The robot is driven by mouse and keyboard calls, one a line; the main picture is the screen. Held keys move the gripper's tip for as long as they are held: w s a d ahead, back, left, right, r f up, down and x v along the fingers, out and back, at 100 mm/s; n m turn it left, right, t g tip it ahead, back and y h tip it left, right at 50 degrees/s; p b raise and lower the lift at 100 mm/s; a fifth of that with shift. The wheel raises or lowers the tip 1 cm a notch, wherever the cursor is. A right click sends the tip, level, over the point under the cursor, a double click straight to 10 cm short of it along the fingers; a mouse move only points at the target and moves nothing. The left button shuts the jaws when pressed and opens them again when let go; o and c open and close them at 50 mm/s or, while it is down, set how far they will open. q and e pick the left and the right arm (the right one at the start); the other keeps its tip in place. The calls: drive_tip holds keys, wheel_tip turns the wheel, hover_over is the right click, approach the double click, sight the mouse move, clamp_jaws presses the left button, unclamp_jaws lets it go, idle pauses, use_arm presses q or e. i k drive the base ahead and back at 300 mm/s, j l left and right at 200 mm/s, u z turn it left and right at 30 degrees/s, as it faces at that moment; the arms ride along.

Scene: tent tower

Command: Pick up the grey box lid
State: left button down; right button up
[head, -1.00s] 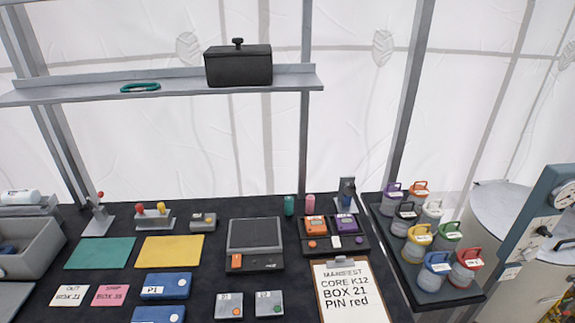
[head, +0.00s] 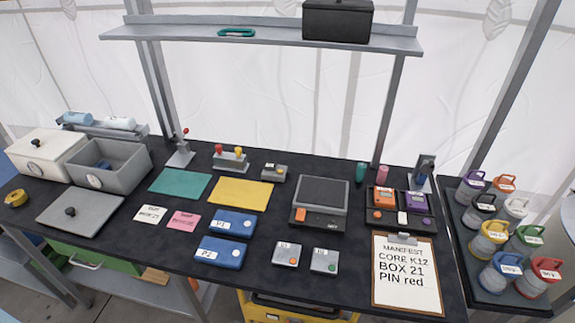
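The grey box lid (head: 80,212) is a flat grey panel with a small dark round knob. It lies flat on the black table at the left, in front of the open grey box (head: 112,164). The grey box has its top off and holds something dark blue-grey inside. Neither of my grippers shows in the head view.
A white lidded box (head: 45,152) stands left of the grey box. A yellow tape roll (head: 16,198) lies left of the lid. Cards (head: 150,214), blue cases (head: 220,252) and a green mat (head: 180,183) lie to its right. A shelf (head: 270,36) spans above.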

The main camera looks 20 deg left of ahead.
sight(80, 211)
drive_tip(key=u, duration=2.3)
